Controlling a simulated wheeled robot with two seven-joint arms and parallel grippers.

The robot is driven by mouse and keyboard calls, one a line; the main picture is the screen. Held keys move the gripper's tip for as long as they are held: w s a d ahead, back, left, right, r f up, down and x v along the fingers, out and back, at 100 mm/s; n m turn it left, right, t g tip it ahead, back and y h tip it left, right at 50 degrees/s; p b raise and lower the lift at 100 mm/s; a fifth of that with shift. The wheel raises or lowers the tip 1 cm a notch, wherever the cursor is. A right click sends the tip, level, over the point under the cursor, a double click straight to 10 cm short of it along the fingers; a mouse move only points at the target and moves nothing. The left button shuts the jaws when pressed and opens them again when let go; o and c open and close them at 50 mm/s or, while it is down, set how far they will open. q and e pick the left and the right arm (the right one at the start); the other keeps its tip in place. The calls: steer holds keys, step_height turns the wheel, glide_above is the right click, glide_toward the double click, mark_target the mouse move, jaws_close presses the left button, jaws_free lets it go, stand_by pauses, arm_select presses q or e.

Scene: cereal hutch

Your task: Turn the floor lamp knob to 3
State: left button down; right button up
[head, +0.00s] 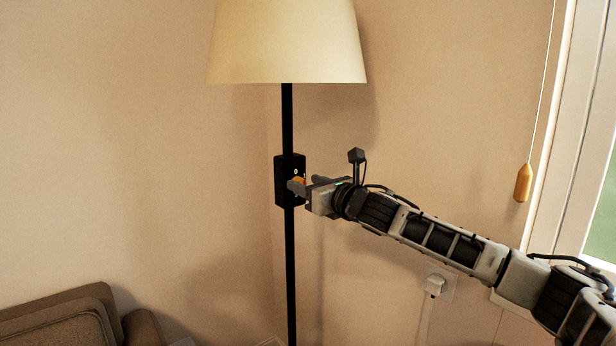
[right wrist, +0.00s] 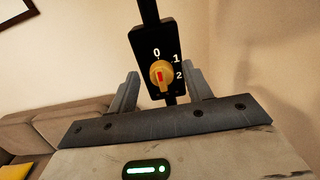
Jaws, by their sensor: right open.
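The floor lamp has a cream shade (head: 288,45) and a thin black pole (head: 292,270). A black switch box (head: 283,186) sits on the pole; it also shows in the right wrist view (right wrist: 142,46). Its round orange knob (right wrist: 161,75) has a red mark. The mark looks roughly upright, on the side of the 0, but its exact setting is hard to tell. The numbers 0, 1 and 2 are readable; no 3 is readable. My right gripper (head: 304,184) is open at the box, its fingers either side of the knob, which it partly hides in the head view. My left gripper is not in view.
The wall behind the lamp is close. A brown sofa (head: 75,310) stands low at the left. A white plug (head: 434,286) is in a wall socket below my right arm. A cord with a wooden pull (head: 523,183) hangs beside the window at the right.

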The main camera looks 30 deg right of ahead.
steer(key=shift+w, duration=0.3)
steer(key=c, duration=1)
steer(key=shift+o, duration=0.2)
